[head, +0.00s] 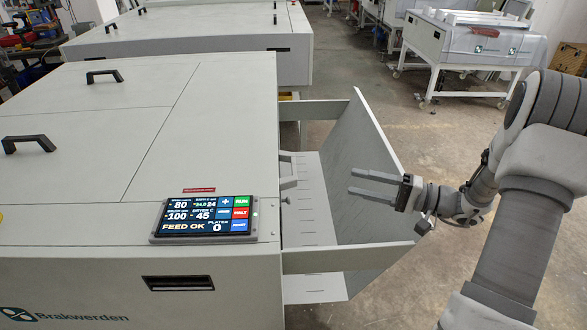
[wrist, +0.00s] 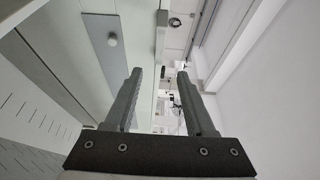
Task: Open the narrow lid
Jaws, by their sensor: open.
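The processor's pale grey top (head: 215,110) is divided by thin seams into panels lying flat. I cannot tell for sure which one is the narrow lid. A black handle (head: 103,76) stands on the rear left panel and another black handle (head: 24,143) on the front left panel. My gripper (head: 352,182) is open and empty, to the right of the machine, over the side tray and apart from the top. In the wrist view its two fingers (wrist: 160,75) are spread with nothing between them.
A side tray (head: 316,288) with a tall slanted panel (head: 345,150) juts from the machine's right side, close to my gripper. A lit touchscreen (head: 206,218) sits on the front right corner. Another machine (head: 200,30) stands behind.

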